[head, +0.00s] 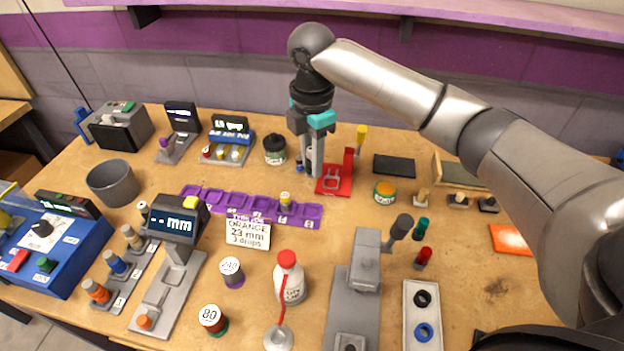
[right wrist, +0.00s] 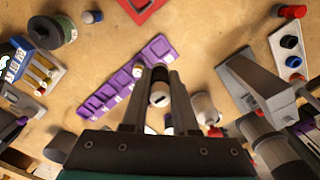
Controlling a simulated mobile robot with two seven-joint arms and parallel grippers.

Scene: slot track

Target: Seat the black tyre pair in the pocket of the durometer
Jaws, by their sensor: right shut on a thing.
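My right gripper (head: 312,172) hangs fingers down in the head view, in front of a red stand and well above the table. It is shut, and a small dark thing, seemingly the black tyre pair (right wrist: 160,73), shows at its fingertips in the right wrist view. The fingers mostly hide it. A grey stand with a dark display and a purple piece on its base, which looks like the durometer (head: 180,122), stands at the back left. I cannot read its screen. My left gripper is not in view.
A purple compartment tray (head: 240,203) lies mid-table, with a white card (head: 248,235) before it. A millimetre gauge (head: 175,225) and a post rack (head: 120,272) stand left. A bottle (head: 290,285) and grey machine (head: 365,265) stand in front. A jar (head: 275,150) stands behind.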

